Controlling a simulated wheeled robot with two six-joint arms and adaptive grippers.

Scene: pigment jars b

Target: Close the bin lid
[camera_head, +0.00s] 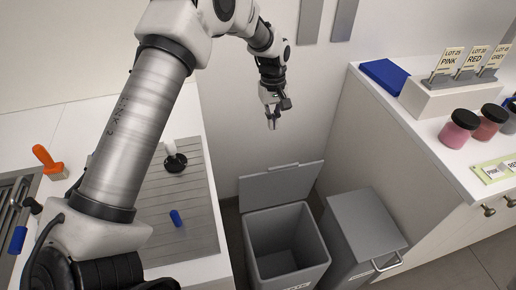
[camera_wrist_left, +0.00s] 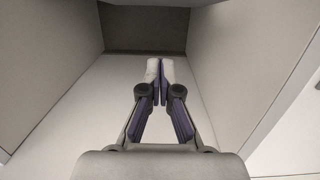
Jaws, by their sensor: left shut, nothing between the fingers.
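The open grey bin (camera_head: 284,247) stands on the floor between the two counters. Its lid (camera_head: 281,184) is raised and leans back toward the wall behind it. My left gripper (camera_head: 272,125) is above and behind the lid, near the wall, apart from it and pointing down. In the left wrist view the gripper (camera_wrist_left: 161,70) is shut with its fingers together and nothing between them. My right gripper is not in view.
A second grey bin with a closed lid (camera_head: 367,222) and a metal handle stands to the right. The right counter holds a pink jar (camera_head: 459,128), other jars, label cards and a blue item (camera_head: 384,75). The left counter has an orange-handled tool (camera_head: 48,160) and a grooved mat (camera_head: 190,222).

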